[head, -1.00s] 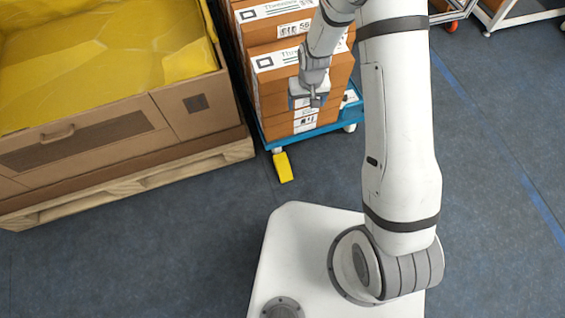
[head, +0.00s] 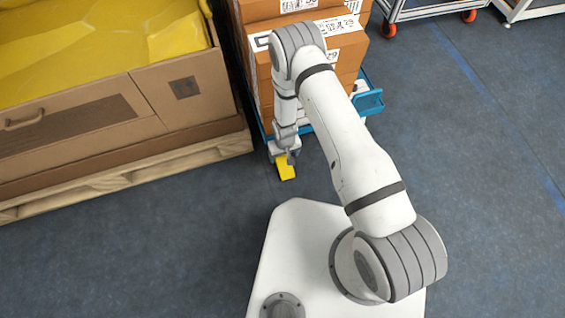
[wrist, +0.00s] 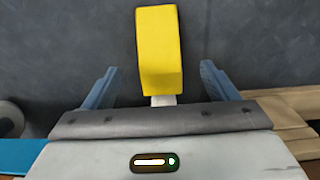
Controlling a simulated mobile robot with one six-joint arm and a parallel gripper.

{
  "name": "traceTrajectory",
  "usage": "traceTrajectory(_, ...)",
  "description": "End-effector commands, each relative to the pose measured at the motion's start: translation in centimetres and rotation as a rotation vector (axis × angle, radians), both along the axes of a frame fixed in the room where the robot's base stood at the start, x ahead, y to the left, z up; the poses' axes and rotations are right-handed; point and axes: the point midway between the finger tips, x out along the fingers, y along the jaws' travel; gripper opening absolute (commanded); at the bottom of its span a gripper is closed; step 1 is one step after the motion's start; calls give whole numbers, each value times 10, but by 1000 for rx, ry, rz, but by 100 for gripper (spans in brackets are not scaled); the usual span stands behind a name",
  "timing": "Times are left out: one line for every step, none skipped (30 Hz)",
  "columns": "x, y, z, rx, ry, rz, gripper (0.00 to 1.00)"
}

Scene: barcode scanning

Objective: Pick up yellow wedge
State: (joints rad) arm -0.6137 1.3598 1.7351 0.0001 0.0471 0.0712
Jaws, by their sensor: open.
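The yellow wedge (head: 286,171) lies on the floor at the front left corner of the blue cart. In the head view my gripper (head: 287,156) is low, just above and behind the wedge, and hides its rear part. In the wrist view the wedge (wrist: 160,50) shows upright in the picture, with a small white part at its lower end. My gripper's two blue fingers (wrist: 160,85) are open, one on each side of the wedge's near end, with clear gaps on both sides. I cannot tell whether the fingertips are down at the wedge's height.
The blue cart (head: 369,102) carries stacked brown boxes (head: 340,58) right behind my gripper. A wooden pallet (head: 165,174) under a large cardboard bin (head: 95,115) stands close on the left.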

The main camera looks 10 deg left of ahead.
Motion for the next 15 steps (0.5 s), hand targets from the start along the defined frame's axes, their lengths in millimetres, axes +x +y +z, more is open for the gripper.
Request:
traceTrajectory(0,0,-15,-1,1,1,80)
traceTrajectory(-1,0,-21,-1,1,1,80)
traceTrajectory(-1,0,-27,-1,1,2,80)
traceTrajectory(0,1,-31,0,0,2,80)
traceTrajectory(0,1,-34,0,0,2,80)
traceTrajectory(0,1,-36,0,0,2,80)
traceTrajectory(0,1,-38,0,0,2,80)
traceTrajectory(0,1,-39,0,0,2,80)
traceTrajectory(0,1,-41,0,0,2,80)
traceTrajectory(0,1,-43,0,0,2,80)
traceTrajectory(1,1,-46,0,0,3,80)
traceTrajectory(1,1,-51,0,0,3,80)
traceTrajectory(2,1,-55,0,0,3,80)
traceTrajectory(2,1,-59,0,0,3,80)
traceTrajectory(3,2,-65,1,-1,3,80)
